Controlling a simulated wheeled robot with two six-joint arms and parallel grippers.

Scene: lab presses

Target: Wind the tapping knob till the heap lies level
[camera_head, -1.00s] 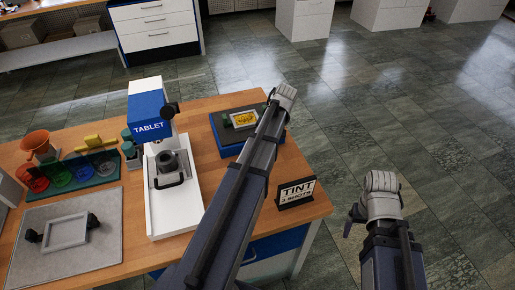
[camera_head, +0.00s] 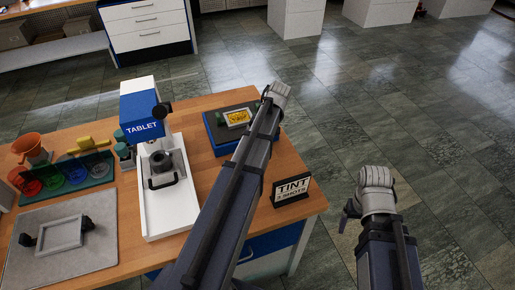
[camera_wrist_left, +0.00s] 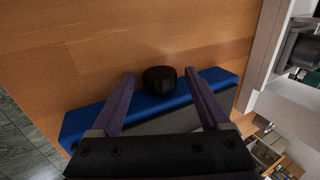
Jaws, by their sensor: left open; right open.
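A blue and dark box (camera_head: 213,134) sits at the table's right back, with a small white tray holding a yellow heap (camera_head: 238,116) on top. The heap is too small to tell whether it lies level. In the left wrist view a round black knob (camera_wrist_left: 160,84) stands at the box's blue edge (camera_wrist_left: 222,78). My left gripper (camera_wrist_left: 160,74) is open, its fingers on either side of the knob with gaps showing. My left arm hides the knob and this gripper in the head view. My right gripper (camera_head: 348,213) is open and empty, over the floor beyond the table.
A white and blue TABLET press (camera_head: 178,212) stands left of my left arm. A black TINT sign (camera_head: 291,190) stands near the table's right edge. Coloured cups, an orange funnel (camera_head: 27,145) and a grey mat (camera_head: 98,255) fill the left. Bare wood lies around the box.

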